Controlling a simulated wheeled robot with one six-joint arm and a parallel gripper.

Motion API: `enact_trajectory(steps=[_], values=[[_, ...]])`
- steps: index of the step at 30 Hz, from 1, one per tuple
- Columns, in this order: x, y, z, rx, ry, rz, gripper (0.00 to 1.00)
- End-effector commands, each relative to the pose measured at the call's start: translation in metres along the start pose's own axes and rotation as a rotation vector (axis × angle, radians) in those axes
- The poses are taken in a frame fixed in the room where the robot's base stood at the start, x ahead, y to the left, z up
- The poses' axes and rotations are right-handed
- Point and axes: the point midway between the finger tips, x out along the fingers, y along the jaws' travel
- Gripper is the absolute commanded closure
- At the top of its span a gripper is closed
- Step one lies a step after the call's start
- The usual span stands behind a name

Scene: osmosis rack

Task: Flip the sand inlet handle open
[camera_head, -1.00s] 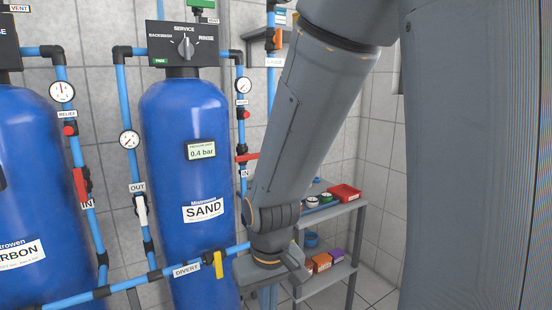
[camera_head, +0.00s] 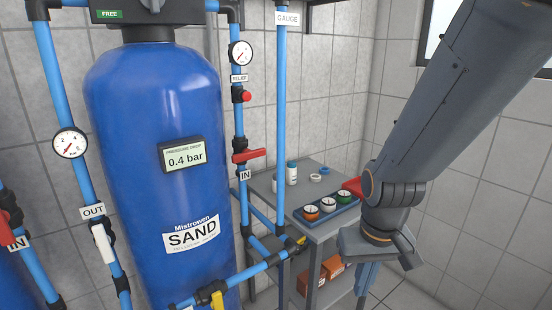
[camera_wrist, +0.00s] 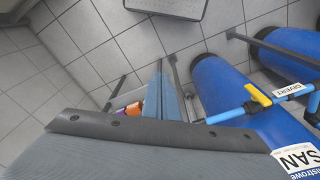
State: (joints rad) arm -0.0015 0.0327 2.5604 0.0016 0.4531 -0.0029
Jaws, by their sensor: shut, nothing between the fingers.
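The sand inlet handle (camera_head: 248,156) is a red lever on the thin blue pipe to the right of the blue SAND tank (camera_head: 150,110), just above the IN label (camera_head: 245,175). The lever lies roughly level, across the upright pipe. My gripper (camera_head: 362,292) is to the right of the lever and lower, well apart from it, pointing down in front of the shelf. Its fingers also show in the wrist view (camera_wrist: 161,72), shut and empty. The inlet handle is not visible in the wrist view, which shows the tank's lower part.
A grey shelf (camera_head: 325,232) with small jars and a tray stands behind and right of the pipe. A yellow handle (camera_head: 217,298) sits on the low DIVERT pipe. The white OUT handle (camera_head: 103,243) is left of the tank. A GAUGE pipe (camera_head: 281,110) rises right of the inlet pipe.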

Motion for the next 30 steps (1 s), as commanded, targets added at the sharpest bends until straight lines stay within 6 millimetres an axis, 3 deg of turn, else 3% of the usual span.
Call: enact_trajectory(steps=[6,10,17,23,30], values=[[0.0,-0.002,0.0,0.014,-0.003,-0.006,1.0],[0.001,-0.011,0.002,0.12,-0.027,-0.051,1.0],[-0.003,-0.071,-0.003,0.551,-0.14,-0.259,1.0],[-0.019,-0.129,-0.035,0.974,-0.252,-0.486,1.0],[-0.05,-0.175,-0.106,1.462,-0.375,-0.791,1.0]])
